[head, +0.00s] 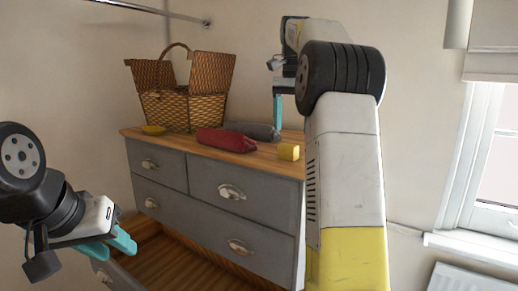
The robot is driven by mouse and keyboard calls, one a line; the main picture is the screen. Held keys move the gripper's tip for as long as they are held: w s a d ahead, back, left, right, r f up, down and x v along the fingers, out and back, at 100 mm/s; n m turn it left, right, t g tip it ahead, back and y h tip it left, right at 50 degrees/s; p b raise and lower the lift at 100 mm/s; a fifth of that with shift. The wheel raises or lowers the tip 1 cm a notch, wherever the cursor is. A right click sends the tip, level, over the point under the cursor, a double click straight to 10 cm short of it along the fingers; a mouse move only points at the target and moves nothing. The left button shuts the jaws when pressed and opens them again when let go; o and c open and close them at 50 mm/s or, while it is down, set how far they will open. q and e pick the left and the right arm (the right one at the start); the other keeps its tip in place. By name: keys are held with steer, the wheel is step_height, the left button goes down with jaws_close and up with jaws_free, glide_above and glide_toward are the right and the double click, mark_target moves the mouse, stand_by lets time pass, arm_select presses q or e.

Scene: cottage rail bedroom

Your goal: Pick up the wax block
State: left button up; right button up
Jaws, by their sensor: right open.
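The wax block, a small yellow block (288,152), sits on the wooden top of the grey dresser (262,148), near its right front edge. My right gripper (278,112) points down above the dresser top, a little left of the block and apart from it. It is open and empty. Its arm fills the right middle of the head view. My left gripper (116,244) is low at the left, in front of the dresser and far from the block. Its teal fingers show close together from the side, so its opening is unclear.
A red pouch-like item (226,140) and a dark grey one (252,130) lie left of the block. A wicker basket (180,108) with raised lids and a small yellow dish (154,130) stand farther left. A lower drawer (180,262) is pulled out. A window (495,150) is at right.

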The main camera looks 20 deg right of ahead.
mark_target(289, 145)
steer(key=shift+w+f, duration=0.2)
steer(key=shift+f, duration=0.05)
steer(key=shift+s+a+f, duration=0.1)
steer(key=shift+a+f, duration=0.1)
steer(key=shift+f, duration=1.6)
steer(key=shift+s+a+f, duration=0.1)
steer(key=shift+a+f, duration=0.1)
steer(key=shift+f, duration=1.6)
steer(key=c, duration=1.5)
steer(key=shift+r, duration=0.15)
steer(key=shift+r, duration=1.8)
steer(key=s+a, duration=0.2)
steer(key=s, duration=0.2)
steer(key=s+a, duration=0.3)
steer(key=s, duration=0.2)
steer(key=s+a+r, duration=0.1)
steer(key=s+a, duration=0.2)
steer(key=s, duration=0.1)
steer(key=shift+s+a+r, duration=0.1)
steer(key=shift+s+a, duration=0.05)
steer(key=shift+s, duration=0.25)
